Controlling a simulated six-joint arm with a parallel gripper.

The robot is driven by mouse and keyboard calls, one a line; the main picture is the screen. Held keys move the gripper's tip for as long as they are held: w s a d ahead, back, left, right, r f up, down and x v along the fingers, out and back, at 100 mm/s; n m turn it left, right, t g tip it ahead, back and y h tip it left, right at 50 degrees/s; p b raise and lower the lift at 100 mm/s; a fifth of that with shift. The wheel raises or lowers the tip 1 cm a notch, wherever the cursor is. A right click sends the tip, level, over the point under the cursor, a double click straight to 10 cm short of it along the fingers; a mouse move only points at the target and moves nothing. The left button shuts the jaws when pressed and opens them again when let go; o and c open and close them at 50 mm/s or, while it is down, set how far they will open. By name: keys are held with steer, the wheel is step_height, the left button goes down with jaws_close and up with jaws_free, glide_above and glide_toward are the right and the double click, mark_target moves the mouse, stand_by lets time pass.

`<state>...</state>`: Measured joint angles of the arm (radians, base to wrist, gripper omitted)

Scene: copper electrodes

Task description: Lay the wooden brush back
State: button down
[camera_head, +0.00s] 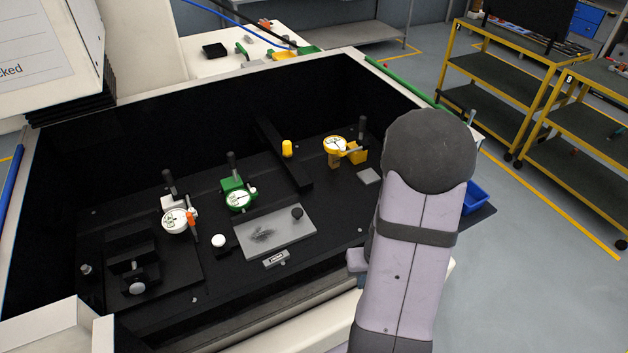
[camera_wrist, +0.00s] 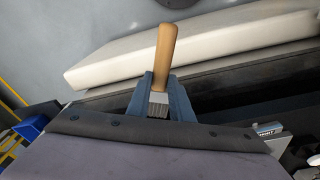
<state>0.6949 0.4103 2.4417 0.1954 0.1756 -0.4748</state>
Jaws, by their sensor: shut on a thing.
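The wooden brush shows in the wrist view, with a tan handle (camera_wrist: 165,52) and a grey ferrule or bristle end. My gripper (camera_wrist: 157,98) has its blue-grey fingers on either side of the brush's grey lower part and is shut on it. The handle points up and away in that view. In the head view my arm covers the brush, and only a small bluish piece of my gripper (camera_head: 357,262) shows at the arm's left edge, near the front right of the machine bay.
The black machine bay (camera_head: 330,205) holds a grey plate (camera_head: 275,234) with a dark smudge, and white, green (camera_head: 237,197) and yellow (camera_head: 335,145) dial gauges. A cream ledge (camera_wrist: 200,38) lies beside the brush. A blue bin (camera_head: 474,198) stands right of my arm.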

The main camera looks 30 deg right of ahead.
steer(key=w+a+r+n+p, duration=0.2)
steer(key=w+a+r+p, duration=0.1)
steer(key=w+a+r, duration=0.55)
steer(key=w+a+r+n+p, duration=0.3)
steer(key=w+a+r, duration=0.2)
steer(key=a, duration=0.6)
steer(key=w+d+r+n+b, duration=0.1)
steer(key=w+d+b, duration=0.1)
steer(key=w+d, duration=0.45)
steer(key=w+d+r+n+b, duration=0.1)
steer(key=w+d, duration=0.2)
steer(key=w, duration=0.6)
steer(key=w+d+r+n+b, duration=0.1)
steer(key=w+d, duration=0.1)
steer(key=d, duration=0.4)
steer(key=w+d+r+n+y+b, duration=0.1)
steer(key=w+d+b, duration=0.1)
steer(key=d, duration=0.4)
steer(key=shift+w, duration=0.2)
step_height(320, 180, down, 10)
steer(key=shift+r+p, duration=0.1)
steer(key=shift+p, duration=0.35)
